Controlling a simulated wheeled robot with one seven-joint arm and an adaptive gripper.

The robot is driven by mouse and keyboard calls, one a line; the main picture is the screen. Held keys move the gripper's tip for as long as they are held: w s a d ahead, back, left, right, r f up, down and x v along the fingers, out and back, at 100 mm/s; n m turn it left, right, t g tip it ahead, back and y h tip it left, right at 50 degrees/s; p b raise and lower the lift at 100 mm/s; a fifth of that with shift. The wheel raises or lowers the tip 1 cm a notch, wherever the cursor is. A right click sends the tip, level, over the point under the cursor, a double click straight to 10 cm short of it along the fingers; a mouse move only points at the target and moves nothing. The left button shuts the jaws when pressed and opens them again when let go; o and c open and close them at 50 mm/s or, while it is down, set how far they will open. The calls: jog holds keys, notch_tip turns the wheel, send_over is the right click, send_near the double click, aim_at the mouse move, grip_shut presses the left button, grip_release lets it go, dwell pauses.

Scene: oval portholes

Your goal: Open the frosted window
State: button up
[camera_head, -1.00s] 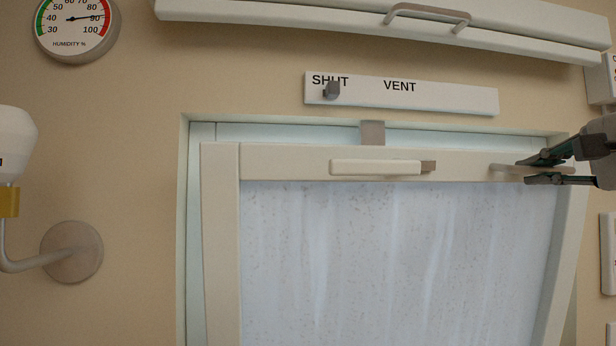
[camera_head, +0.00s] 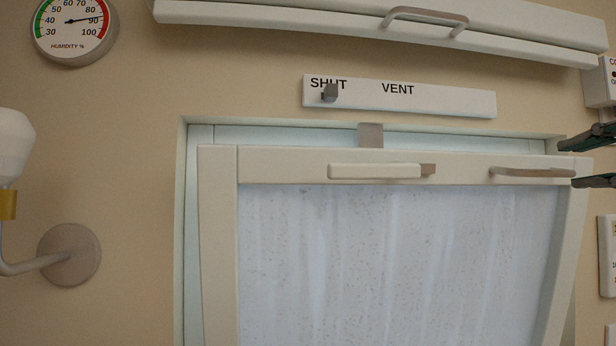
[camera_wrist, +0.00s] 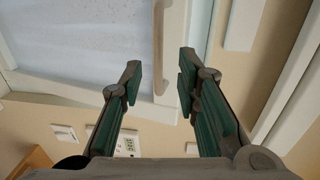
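The frosted window (camera_head: 400,260) has a cream frame and a speckled pale pane. Its top edge stands forward of the wall recess, so the sash looks tilted out. A bar handle (camera_head: 532,172) is on the right of its top rail; a cream latch bar (camera_head: 375,171) with a grey end is left of it. My gripper (camera_head: 590,160) is open and empty at the right edge, just right of the handle. In the wrist view, my open fingers (camera_wrist: 160,78) lie either side of the handle's near end (camera_wrist: 158,45), with gaps on both sides.
Above is a SHUT/VENT plate (camera_head: 440,100) with a grey knob (camera_head: 330,92) under SHUT. A cabinet-like panel with a handle (camera_head: 425,15) hangs higher. A lamp arm (camera_head: 70,255) and humidity dial (camera_head: 75,25) are left. Boxes line the right wall.

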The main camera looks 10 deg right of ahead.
jog(key=shift+s+d+r, duration=0.1)
jog(key=shift+s, duration=1)
jog(key=shift+s+r, duration=0.1)
jog(key=shift+s, duration=1)
jog(key=w+a+f+n+g+y, duration=0.1)
jog(key=w+a+f+n+g, duration=0.2)
jog(key=a+f, duration=0.45)
jog(key=w+a+f+n+g+y, duration=0.1)
jog(key=a+f+n+g, duration=0.25)
jog(key=a+f, duration=0.4)
jog(key=s+a+f+n+g+h, duration=0.1)
jog(key=f+n, duration=0.4)
jog(key=f, duration=0.5)
jog(key=s+a+f+n+g+h, duration=0.1)
jog(key=s+a+f+n+g, duration=0.3)
jog(key=f, duration=0.5)
jog(key=shift+s+a+f+n+h, duration=0.2)
jog(key=shift+s+f+n+h, duration=0.25)
jog(key=shift+n, duration=0.6)
jog(key=shift+s+a+r, duration=0.1)
jog(key=shift+r, duration=0.05)
